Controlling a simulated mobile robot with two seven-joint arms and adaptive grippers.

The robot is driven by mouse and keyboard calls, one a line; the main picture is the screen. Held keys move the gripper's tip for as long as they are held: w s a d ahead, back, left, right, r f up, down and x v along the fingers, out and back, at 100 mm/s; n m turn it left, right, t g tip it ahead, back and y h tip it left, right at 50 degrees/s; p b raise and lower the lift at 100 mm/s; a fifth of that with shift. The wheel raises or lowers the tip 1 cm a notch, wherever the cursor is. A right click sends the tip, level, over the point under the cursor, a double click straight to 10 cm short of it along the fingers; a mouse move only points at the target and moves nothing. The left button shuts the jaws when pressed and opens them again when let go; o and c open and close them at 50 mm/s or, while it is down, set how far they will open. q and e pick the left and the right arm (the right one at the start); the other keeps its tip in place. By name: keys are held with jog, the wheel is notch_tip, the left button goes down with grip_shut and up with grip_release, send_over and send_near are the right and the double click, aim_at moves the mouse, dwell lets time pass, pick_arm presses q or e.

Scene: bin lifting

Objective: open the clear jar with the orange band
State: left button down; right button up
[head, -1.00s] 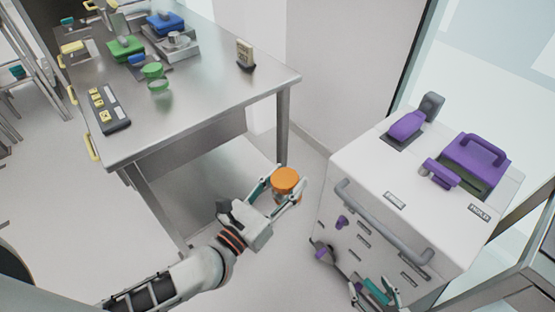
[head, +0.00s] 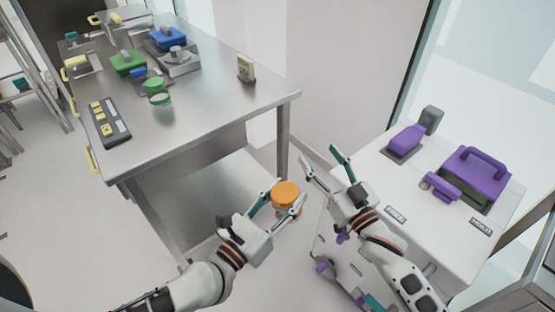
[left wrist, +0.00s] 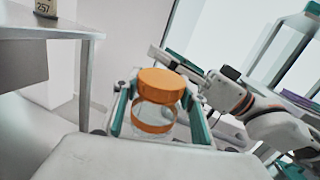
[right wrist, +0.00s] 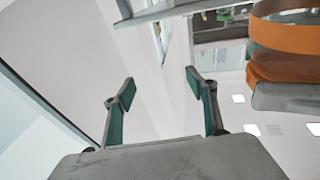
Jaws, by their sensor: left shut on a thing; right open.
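The clear jar with the orange band (left wrist: 155,117) is held upright in the air in the left wrist view, with its orange lid (left wrist: 161,82) on top. In the head view the orange lid (head: 286,193) hides most of the jar. My left gripper (head: 283,203) is shut on the jar, with one finger on each side of it. My right gripper (head: 324,163) is open and empty, just right of the jar and a little above it, its fingers apart and not touching the lid. In the right wrist view nothing is between the fingers of the right gripper (right wrist: 158,87).
A steel table (head: 215,107) stands at the left with a green-lidded jar (head: 158,92), a yellow-buttoned panel (head: 107,122) and a number sign (head: 246,68). A white cabinet (head: 411,204) with purple items (head: 476,176) stands at the right, under my right arm.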

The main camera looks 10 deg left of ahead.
jog(key=s+a+r+n+g+y, duration=0.2)
jog(key=a+r+n+g+y, duration=0.25)
jog(key=a+r, duration=0.35)
jog(key=s+a+r+n+g+y, duration=0.25)
jog(key=a+r+n+y, duration=0.3)
jog(key=r, duration=0.45)
jog(key=s+a+r+n+g+h, duration=0.45)
jog(key=s+a+n+g, duration=0.6)
jog(key=s+g, duration=0.5)
jog(key=m+t+h, duration=0.7)
jog(key=m+h, duration=0.6)
jog(key=h, duration=0.6)
send_near(284, 191)
jog(key=shift+s+a+f, duration=0.1)
jog(key=shift+a+f, duration=0.1)
jog(key=shift+d, duration=0.15)
jog(key=shift+d+f, duration=0.2)
jog(key=shift+f, duration=1.1)
jog(key=shift+d+f, duration=0.15)
jog(key=shift+f, duration=1.1)
jog(key=shift+d+f, duration=0.2)
jog(key=shift+f, duration=1.1)
